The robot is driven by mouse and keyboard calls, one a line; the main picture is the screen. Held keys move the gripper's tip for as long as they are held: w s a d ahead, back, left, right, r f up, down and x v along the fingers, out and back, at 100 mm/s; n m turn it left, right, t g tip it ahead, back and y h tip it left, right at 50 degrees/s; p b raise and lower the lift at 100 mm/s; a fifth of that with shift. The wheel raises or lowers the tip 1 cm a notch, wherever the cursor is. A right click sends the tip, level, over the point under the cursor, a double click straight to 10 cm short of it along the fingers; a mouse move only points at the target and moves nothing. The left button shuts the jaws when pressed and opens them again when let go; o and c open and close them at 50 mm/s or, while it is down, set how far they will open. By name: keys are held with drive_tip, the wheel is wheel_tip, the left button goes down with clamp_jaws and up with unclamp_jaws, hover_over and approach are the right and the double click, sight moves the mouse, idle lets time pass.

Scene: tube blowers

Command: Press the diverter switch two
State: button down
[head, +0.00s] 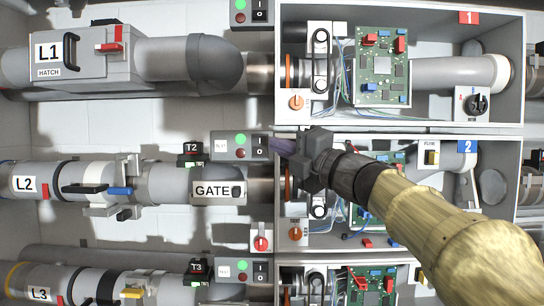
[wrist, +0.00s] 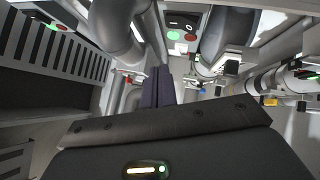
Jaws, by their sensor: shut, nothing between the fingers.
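In the head view, a grey control box (head: 228,149) in the second row, beside the T2 display (head: 193,148), carries a green and a red button and a black I/O rocker switch (head: 261,147). No label reading "diverter" is legible. My gripper (head: 274,145) is shut and empty, its dark purple fingers just right of the rocker in the picture; I cannot tell if they touch. In the wrist view the shut fingers (wrist: 158,88) point up towards a similar box with a black rocker (wrist: 183,23), with a visible gap in the picture.
Grey tubes L1 (head: 72,58), L2 (head: 55,182) and L3 (head: 62,283) run along the left. Cabinet 1 (head: 400,134) and cabinet 2, with circuit boards and wires, stand on the right. My arm covers much of cabinet 2. A red knob (head: 261,243) sits below the GATE tube (head: 215,191).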

drive_tip(key=s+d+b, duration=0.1)
drive_tip(key=d, duration=0.1)
drive_tip(key=s+d, duration=0.2)
drive_tip(key=shift+s+d+f+b, duration=0.1)
drive_tip(key=shift+s+d+b, duration=0.05)
drive_tip(key=shift+d+b, duration=0.15)
drive_tip(key=w+d+f+m+t+h, duration=0.2)
drive_tip(key=w+d+f+m+h, duration=0.15)
drive_tip(key=f+m, duration=0.3)
drive_tip(key=w+d+f+m+t+h, duration=0.2)
drive_tip(key=w+d+f+m+h, duration=0.1)
drive_tip(key=w+f+m+h, duration=0.25)
drive_tip(key=s+d+f+m+g+h, duration=0.25)
drive_tip(key=f+m, duration=0.25)
drive_tip(key=f, duration=0.5)
drive_tip(key=s+d+f+m+g+h, duration=0.1)
drive_tip(key=d+f+m+g+h, duration=0.3)
drive_tip(key=f, duration=0.6)
drive_tip(key=s+a+f+m+g, duration=0.3)
drive_tip(key=s+f+m+g, duration=0.6)
drive_tip(key=s+f, duration=1.3)
wheel_tip(320, 180, down, 3)
drive_tip(key=shift+s+f, duration=0.15)
drive_tip(key=shift+s, duration=0.2)
